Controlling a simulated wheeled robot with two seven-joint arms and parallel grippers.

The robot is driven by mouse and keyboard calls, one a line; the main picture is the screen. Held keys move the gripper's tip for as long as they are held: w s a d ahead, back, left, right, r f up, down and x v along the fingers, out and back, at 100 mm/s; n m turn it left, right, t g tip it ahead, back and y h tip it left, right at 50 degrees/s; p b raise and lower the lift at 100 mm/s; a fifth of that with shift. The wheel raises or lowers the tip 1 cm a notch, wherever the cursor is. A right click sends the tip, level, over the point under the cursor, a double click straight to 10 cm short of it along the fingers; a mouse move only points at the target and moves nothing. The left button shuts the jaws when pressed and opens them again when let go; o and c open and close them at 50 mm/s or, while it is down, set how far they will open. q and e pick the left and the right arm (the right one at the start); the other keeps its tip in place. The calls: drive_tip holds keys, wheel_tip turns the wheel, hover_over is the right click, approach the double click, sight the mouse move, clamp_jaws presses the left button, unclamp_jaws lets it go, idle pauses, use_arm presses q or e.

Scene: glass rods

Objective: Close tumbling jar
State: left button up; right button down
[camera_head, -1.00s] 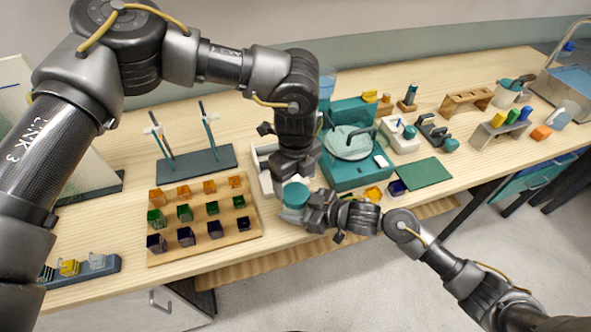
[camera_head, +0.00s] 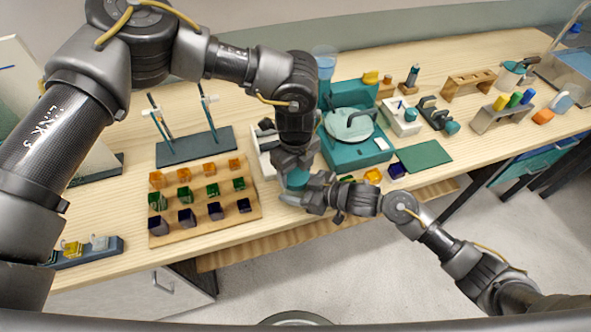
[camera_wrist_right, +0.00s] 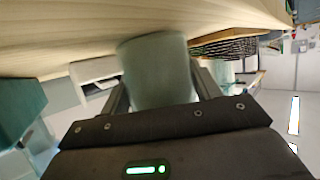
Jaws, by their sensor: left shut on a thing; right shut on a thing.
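The tumbling jar (camera_wrist_right: 157,72) is a pale grey-green cylinder between the two fingers of my right gripper (camera_wrist_right: 160,88) in the right wrist view. In the head view it is near the table's front edge, mostly hidden by my grippers. Its teal lid (camera_head: 297,181) shows just under my left gripper (camera_head: 294,170), which comes down from above and is shut on it. My right gripper (camera_head: 311,197) is shut on the jar from the right side. Whether the lid is fully seated cannot be seen.
A teal machine (camera_head: 355,150) with a round top stands right of the grippers. A wooden rack (camera_head: 245,210) of coloured cubes lies to the left, with a dark stand (camera_head: 195,147) behind it. A white tray (camera_head: 264,158) sits just behind the jar. A green mat (camera_head: 424,155) lies farther right.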

use_arm(q)
drive_tip(key=shift+c, duration=0.6)
drive_tip(key=m, duration=0.3)
drive_tip(key=shift+m, duration=0.3)
drive_tip(key=o, duration=1.1)
drive_tip(key=shift+c, duration=0.2)
drive_tip(key=shift+r, duration=2.25)
